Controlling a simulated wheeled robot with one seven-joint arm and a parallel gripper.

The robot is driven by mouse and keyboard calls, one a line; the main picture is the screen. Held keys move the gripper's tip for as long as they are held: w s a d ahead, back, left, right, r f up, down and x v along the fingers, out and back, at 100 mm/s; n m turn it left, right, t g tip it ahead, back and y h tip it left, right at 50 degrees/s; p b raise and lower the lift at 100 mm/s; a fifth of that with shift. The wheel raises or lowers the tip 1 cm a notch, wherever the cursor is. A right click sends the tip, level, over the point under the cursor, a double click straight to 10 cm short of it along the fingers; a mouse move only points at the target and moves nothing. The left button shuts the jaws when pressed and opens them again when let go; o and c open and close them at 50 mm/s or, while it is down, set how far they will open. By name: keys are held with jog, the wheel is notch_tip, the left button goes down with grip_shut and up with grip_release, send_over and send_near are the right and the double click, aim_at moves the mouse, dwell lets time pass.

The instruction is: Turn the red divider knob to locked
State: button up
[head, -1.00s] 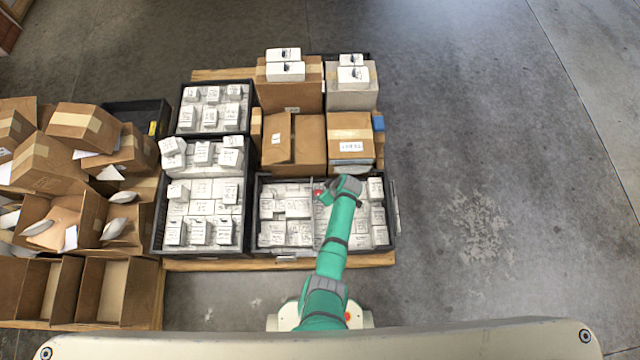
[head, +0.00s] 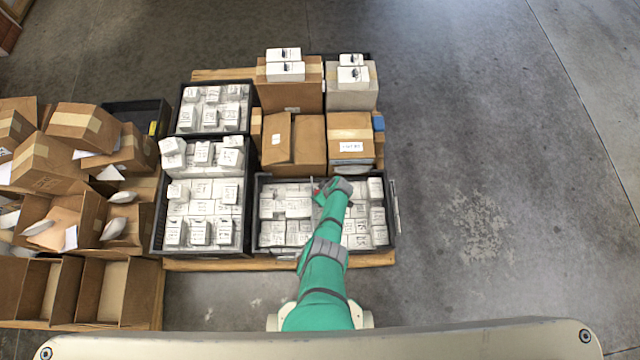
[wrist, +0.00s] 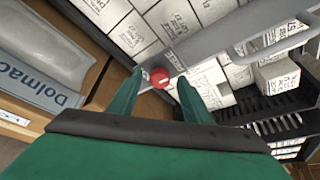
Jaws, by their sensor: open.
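The red divider knob (wrist: 160,77) shows in the wrist view on a grey divider bar, with a pale mark on its face. My gripper (wrist: 158,80) is open, its two green fingers on either side of the knob, which sits between the fingertips. I cannot tell whether the fingers touch it. In the head view my gripper (head: 325,190) is over the back part of the front right black crate (head: 392,243), and a bit of red shows beside it. The grey divider (wrist: 225,38) runs up to the right from the knob.
White boxes (head: 299,208) fill the crate on both sides of the divider. Brown cartons (head: 308,140) stand directly behind it. Other black crates (head: 157,225) of white boxes stand to the left. The floor (head: 500,200) on the right is clear.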

jog(key=c, duration=1.1)
jog(key=shift+o, duration=0.2)
